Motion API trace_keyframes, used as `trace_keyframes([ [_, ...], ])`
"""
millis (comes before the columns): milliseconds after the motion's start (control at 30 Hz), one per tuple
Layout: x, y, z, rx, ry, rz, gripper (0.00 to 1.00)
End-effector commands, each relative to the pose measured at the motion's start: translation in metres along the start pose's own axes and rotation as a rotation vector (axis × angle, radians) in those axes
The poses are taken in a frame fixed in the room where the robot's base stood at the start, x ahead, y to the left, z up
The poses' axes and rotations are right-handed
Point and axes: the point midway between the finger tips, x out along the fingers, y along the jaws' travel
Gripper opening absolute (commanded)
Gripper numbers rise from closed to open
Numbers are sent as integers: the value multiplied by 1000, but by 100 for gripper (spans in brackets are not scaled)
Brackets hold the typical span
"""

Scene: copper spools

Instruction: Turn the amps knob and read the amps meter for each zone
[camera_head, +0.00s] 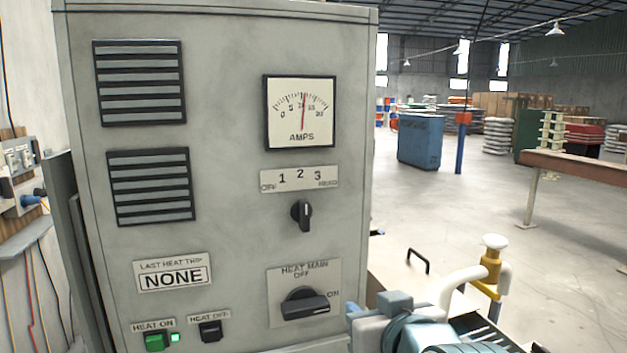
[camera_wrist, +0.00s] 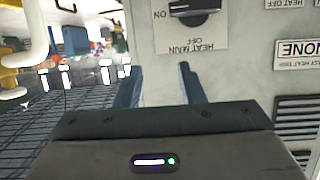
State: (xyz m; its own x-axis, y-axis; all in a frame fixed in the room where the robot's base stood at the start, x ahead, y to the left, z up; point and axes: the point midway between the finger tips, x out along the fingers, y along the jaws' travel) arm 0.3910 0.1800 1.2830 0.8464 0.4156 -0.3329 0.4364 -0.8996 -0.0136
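The amps meter (camera_head: 299,112) is a square white dial on the grey cabinet in the head view. Its red needle stands nearly upright, at or just past 10 on the 0 to 20 scale. The black amps knob (camera_head: 302,215) sits below the label strip (camera_head: 299,179) reading OFF, 1, 2, 3, READ. Its pointer is roughly upright; I cannot tell whether it marks 2 or 3. My gripper (camera_wrist: 160,72) is open and empty in the upside-down wrist view, its two blue-grey fingers apart. It is low by the cabinet, below the amps knob, near the heat main switch.
The heat main switch (camera_head: 305,305) has its handle toward ON. The green heat on button (camera_head: 155,342) has a lit lamp beside it; the black heat off switch (camera_head: 210,331) is next to it. A yellow post with a white cap (camera_head: 493,262) stands right. Open floor lies beyond.

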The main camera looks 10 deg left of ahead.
Motion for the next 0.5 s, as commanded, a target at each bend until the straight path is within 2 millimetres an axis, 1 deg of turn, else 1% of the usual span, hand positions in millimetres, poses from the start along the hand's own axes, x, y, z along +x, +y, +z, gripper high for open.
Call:
trace_keyframes([
  [33,-9,-16,-34,-14,81,-32,35],
  [100,-18,-32,-64,-25,180,-60,35],
  [200,-28,-47,-92,-30,277,-83,35],
  [300,-34,-54,-105,-30,327,-94,35],
  [367,-33,-55,-109,-30,338,-96,35],
  [500,-22,-57,-113,-30,338,-97,35],
])
